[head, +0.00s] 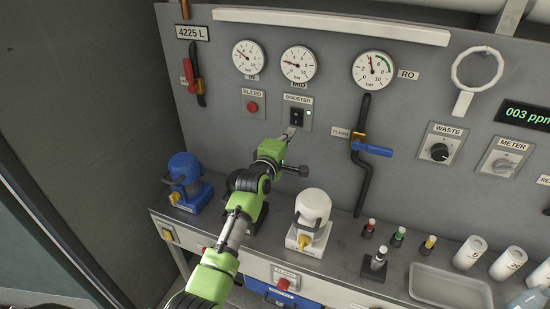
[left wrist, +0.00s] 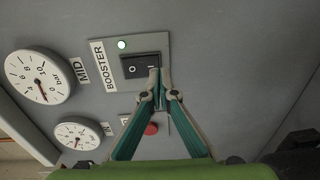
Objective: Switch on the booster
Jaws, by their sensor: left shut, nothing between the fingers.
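The booster switch (head: 297,117) is a black rocker on a light plate under the BOOSTER label, on the grey panel. In the left wrist view the rocker (left wrist: 136,67) shows its O and I marks, and a green lamp (left wrist: 122,45) beside it is lit. My left gripper (head: 291,131) is shut and empty, just below the switch in the head view. In the left wrist view its fingertips (left wrist: 160,78) overlap the I end of the rocker. I cannot tell whether they touch it. My right gripper is not in view.
The red BLEED button (head: 252,107) is left of the switch. A blue-handled FLUSH valve (head: 372,149) and a pipe stand to its right. Gauges (head: 298,64) sit above. Below is a bench with a blue pump (head: 185,170), a white pump (head: 313,207) and a tray (head: 450,290).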

